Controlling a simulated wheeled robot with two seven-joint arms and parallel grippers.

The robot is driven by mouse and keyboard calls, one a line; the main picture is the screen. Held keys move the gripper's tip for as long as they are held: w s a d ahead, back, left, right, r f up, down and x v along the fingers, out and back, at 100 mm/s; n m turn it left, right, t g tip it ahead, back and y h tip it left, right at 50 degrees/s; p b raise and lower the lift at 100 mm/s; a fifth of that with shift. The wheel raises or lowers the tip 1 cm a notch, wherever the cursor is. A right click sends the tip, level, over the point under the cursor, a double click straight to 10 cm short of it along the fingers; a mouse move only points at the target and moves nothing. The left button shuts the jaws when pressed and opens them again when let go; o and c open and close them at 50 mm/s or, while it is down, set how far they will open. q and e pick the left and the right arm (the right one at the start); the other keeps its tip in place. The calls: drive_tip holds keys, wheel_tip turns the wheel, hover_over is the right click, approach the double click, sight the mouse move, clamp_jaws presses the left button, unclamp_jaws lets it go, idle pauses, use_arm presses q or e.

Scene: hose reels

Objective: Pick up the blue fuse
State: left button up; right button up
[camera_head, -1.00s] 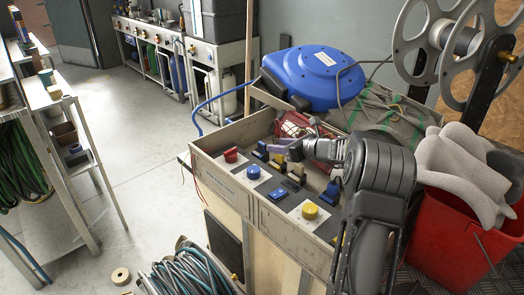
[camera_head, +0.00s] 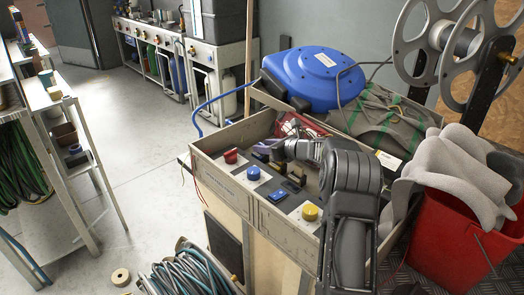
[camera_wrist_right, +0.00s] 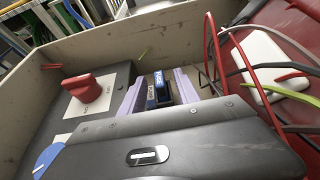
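The blue fuse (camera_wrist_right: 158,86) stands upright in the open-topped box, with white lettering on it, in the right wrist view. My right gripper (camera_wrist_right: 160,95) has its two lavender fingers on either side of the fuse and looks open around it. Whether the fingers touch it is not clear. The lower part of the fuse is hidden behind the gripper body. In the head view my right gripper (camera_head: 272,150) reaches down into the far part of the box, and the fuse is mostly hidden there. My left gripper is not in view.
The wooden box (camera_head: 228,190) has raised walls. Loose cables (camera_wrist_right: 240,75) and a red case (camera_wrist_right: 280,60) lie right of the gripper.

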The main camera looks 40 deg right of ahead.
idle(0.6)
clamp_jaws()
idle(0.4)
